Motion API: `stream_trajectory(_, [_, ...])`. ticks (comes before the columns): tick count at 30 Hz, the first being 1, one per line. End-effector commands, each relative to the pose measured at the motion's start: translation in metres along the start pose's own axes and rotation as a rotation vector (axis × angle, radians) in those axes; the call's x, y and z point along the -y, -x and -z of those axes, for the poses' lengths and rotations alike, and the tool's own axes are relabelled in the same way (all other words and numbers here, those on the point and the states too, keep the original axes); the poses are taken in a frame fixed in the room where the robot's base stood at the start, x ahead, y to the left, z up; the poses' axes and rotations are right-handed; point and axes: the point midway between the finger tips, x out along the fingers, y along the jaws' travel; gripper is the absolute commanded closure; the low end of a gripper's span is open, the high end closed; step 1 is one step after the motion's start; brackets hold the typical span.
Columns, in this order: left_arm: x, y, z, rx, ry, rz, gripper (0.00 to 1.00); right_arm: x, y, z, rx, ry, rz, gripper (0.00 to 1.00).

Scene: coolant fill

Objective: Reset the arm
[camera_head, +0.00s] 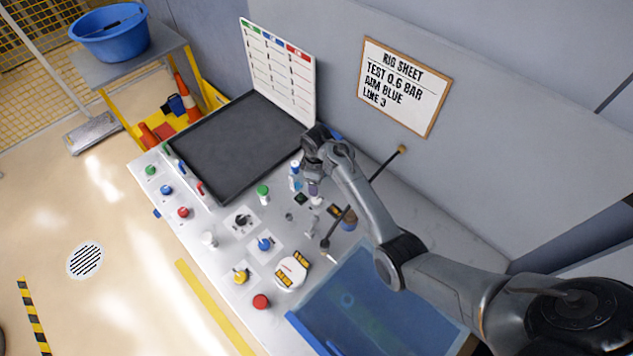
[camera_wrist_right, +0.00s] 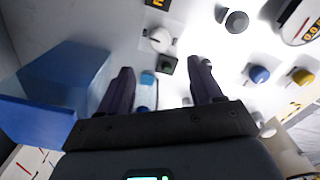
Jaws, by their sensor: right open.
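My right arm comes in from the right in the head view, and its gripper (camera_head: 314,184) points down over the back part of the bench. In the right wrist view the two dark fingers (camera_wrist_right: 162,70) are apart. A small bottle with a blue top (camera_wrist_right: 147,82) shows between them, and I cannot tell how far below it is. It seems to be the blue and white bottle (camera_head: 295,172) beside the gripper in the head view. Nothing is visibly clamped. My left gripper is not in view.
The bench holds a dark tray (camera_head: 225,150), several coloured knobs, a red button (camera_head: 261,302) and a translucent blue bin (camera_head: 385,305). A rig sheet (camera_head: 403,85) hangs on the wall. A side cart carries a blue basin (camera_head: 112,35).

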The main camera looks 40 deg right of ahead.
Motion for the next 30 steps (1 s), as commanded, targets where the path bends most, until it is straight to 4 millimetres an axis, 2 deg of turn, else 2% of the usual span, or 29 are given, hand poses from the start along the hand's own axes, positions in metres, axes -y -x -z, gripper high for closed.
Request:
stream_trajectory(10, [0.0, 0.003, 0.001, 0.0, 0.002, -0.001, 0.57, 0.002, 0.001, -0.004, 0.001, -0.008, -0.009, 0.35])
stream_trajectory(14, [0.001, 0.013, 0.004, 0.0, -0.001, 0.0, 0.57, 0.012, 0.003, -0.018, 0.005, -0.042, -0.044, 0.35])
stream_trajectory(17, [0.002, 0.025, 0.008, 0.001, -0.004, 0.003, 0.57, 0.029, 0.007, -0.038, 0.002, -0.084, -0.088, 0.35])
stream_trajectory(20, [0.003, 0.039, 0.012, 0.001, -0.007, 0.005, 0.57, 0.057, 0.017, -0.061, -0.016, -0.132, -0.137, 0.35])
stream_trajectory(23, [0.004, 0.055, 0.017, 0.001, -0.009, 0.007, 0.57, 0.095, 0.034, -0.085, -0.052, -0.18, -0.174, 0.35])
stream_trajectory(30, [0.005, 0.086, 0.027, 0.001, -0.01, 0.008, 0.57, 0.196, 0.096, -0.135, -0.175, -0.283, -0.177, 0.35])
